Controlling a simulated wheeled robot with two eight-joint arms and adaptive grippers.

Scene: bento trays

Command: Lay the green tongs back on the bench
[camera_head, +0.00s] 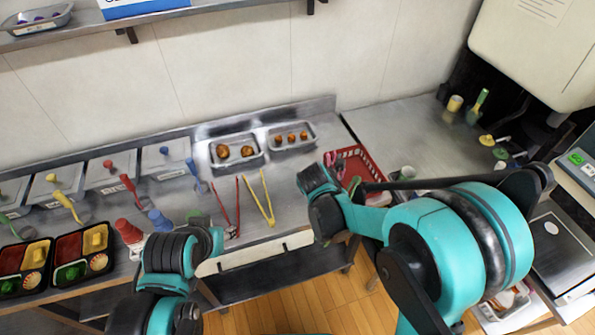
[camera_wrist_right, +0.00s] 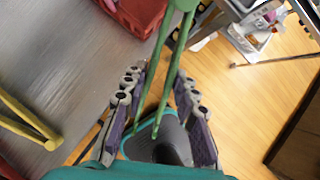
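The green tongs (camera_wrist_right: 160,80) lie lengthwise between the fingers of my right gripper (camera_wrist_right: 161,80) in the right wrist view. The fingers close in on both legs, and the tongs appear held in the air above the floor, off the bench's front edge. In the head view only a short green end (camera_head: 354,186) shows beside my right gripper (camera_head: 335,178), in front of the red basket. The steel bench (camera_head: 285,200) runs along the wall. My left gripper (camera_head: 216,238) is at the bench's front edge, its fingers mostly hidden by my arm.
Yellow tongs (camera_head: 265,198) and red tongs (camera_head: 226,212) lie on the bench. A red basket (camera_head: 368,163) with pink tongs (camera_head: 334,162) stands at its right end. Food trays (camera_head: 237,163) sit behind. Bare bench shows right of the yellow tongs.

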